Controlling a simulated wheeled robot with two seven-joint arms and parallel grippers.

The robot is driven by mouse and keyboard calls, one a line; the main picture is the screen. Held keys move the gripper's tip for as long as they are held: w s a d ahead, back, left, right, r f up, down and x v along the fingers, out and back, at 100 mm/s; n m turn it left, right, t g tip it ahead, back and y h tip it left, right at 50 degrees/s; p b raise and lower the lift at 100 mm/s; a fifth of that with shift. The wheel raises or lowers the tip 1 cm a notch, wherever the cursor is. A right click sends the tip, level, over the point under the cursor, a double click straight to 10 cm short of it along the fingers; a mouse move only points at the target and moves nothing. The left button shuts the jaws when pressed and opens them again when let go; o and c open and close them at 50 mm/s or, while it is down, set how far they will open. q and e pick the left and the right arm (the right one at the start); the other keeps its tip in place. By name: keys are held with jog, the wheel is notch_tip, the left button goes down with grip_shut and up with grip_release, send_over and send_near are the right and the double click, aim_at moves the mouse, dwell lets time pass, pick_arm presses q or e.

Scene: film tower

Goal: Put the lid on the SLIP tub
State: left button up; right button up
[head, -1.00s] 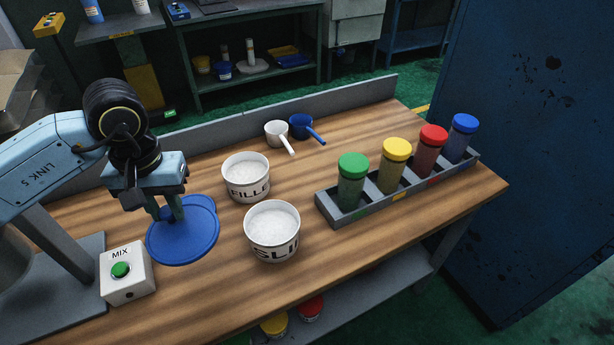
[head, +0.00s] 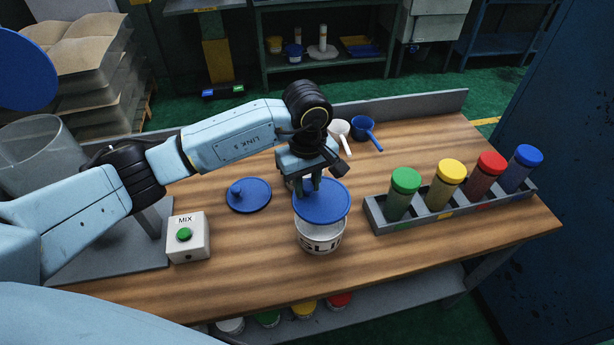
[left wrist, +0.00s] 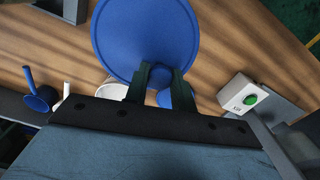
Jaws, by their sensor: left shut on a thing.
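My left gripper (head: 309,185) is shut on a round blue lid (head: 325,203). The lid is above the white SLIP tub (head: 320,240), whose lettered front and near rim show below the lid's edge; it does not look seated. In the left wrist view the fingers (left wrist: 155,80) hold the lid (left wrist: 145,35), which hides the SLIP tub there. A second blue lid with a knob (head: 248,196) lies on the bench. The FILLER tub is mostly hidden behind my gripper; a white tub (left wrist: 112,91) shows beside the fingers in the wrist view. My right gripper is not in view.
A grey rack (head: 440,213) with green, yellow, red and blue capped jars stands right of the tub. A white and a blue scoop (head: 364,130) lie behind. The MIX button box (head: 188,237) is at the left. Bare bench lies between box and tub.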

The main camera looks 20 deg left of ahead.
aim_at(307, 195)
pick_arm(q)
jog(key=shift+f+b, duration=0.95)
jog(key=shift+f, duration=1)
notch_tip(307, 195, down, 2)
jog(key=shift+f+b, duration=0.1)
jog(key=shift+b, duration=0.9)
jog(key=shift+b, duration=0.4)
jog(key=shift+f+b, duration=0.15)
jog(key=shift+b, duration=0.5)
dwell(0.4)
jog(key=o, duration=1.5)
